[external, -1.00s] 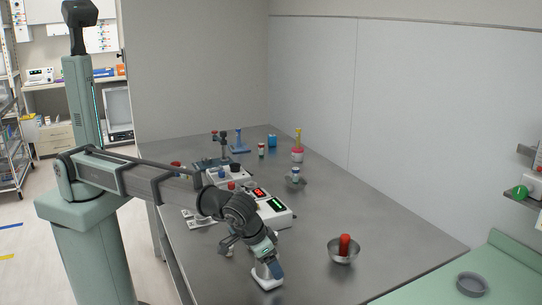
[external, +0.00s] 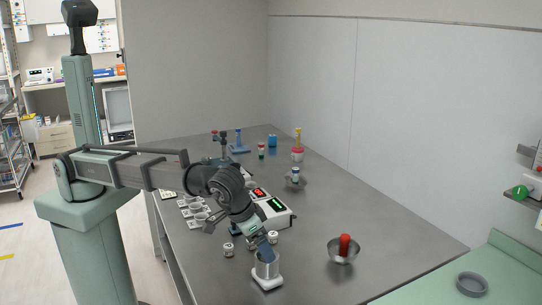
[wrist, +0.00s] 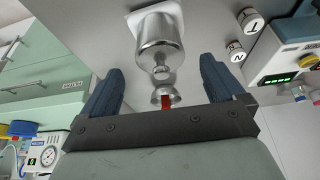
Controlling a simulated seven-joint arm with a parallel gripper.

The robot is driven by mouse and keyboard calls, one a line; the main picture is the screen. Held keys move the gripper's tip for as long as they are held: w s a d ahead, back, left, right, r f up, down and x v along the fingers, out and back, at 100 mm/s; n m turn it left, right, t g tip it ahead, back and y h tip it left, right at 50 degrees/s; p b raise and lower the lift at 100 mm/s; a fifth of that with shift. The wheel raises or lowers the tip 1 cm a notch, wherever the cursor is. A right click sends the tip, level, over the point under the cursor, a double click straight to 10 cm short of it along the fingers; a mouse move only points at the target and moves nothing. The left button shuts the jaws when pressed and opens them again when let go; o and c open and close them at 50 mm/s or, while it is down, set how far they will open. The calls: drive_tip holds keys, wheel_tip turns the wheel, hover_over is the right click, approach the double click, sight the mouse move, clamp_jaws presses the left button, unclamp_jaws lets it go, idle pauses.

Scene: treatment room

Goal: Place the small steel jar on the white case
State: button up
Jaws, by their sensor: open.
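My gripper (external: 268,239) is open and empty, pointing down above a steel cup-like vessel (external: 266,263) on a white base (external: 268,282). Two show lettered tops in the wrist view, T (wrist: 250,20) and N (wrist: 236,51). I cannot tell which jar is meant. A white case (external: 275,214) with red and green displays stands behind my gripper, partly hidden by my arm.
A steel bowl (external: 343,256) with a red object (external: 345,243) in it stands to the right. A tray of cups (external: 194,207) lies left of my arm. Small bottles and stands are farther back.

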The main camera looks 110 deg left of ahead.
drive_tip(key=shift+v, duration=2.2)
